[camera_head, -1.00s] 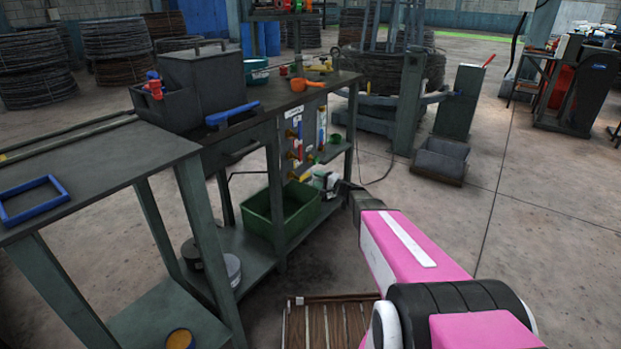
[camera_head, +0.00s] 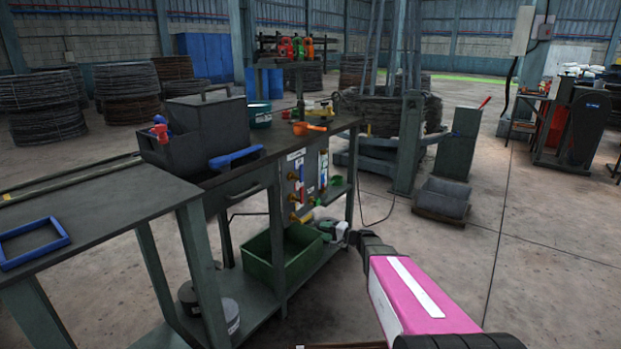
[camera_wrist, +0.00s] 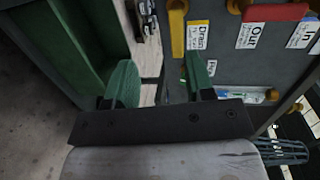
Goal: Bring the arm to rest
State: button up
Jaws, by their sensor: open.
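My arm, with pink and black links (camera_head: 415,295), reaches from the lower right of the head view toward the right end of the workbench (camera_head: 165,198). A green bin (camera_wrist: 62,45) lies to the left of the fingers in that view.
The green bin (camera_head: 264,262) sits on the bench's lower shelf. The bench top carries a dark box (camera_head: 207,125), an orange scoop (camera_head: 308,128) and a blue frame (camera_head: 32,244). A grey post (camera_head: 458,145) stands farther right. Open concrete floor lies right of my arm.

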jog(key=s+f+n+g+h, duration=0.3)
jog(key=s+n+g+h, duration=0.3)
jog(key=s, duration=1.1)
jog(key=s+d+r+g+h, duration=0.1)
jog(key=s+d+g+h, duration=0.2)
jog(key=s+d+h, duration=0.4)
jog(key=shift+s+d+h, duration=0.4)
jog(key=shift+s+d, duration=0.7)
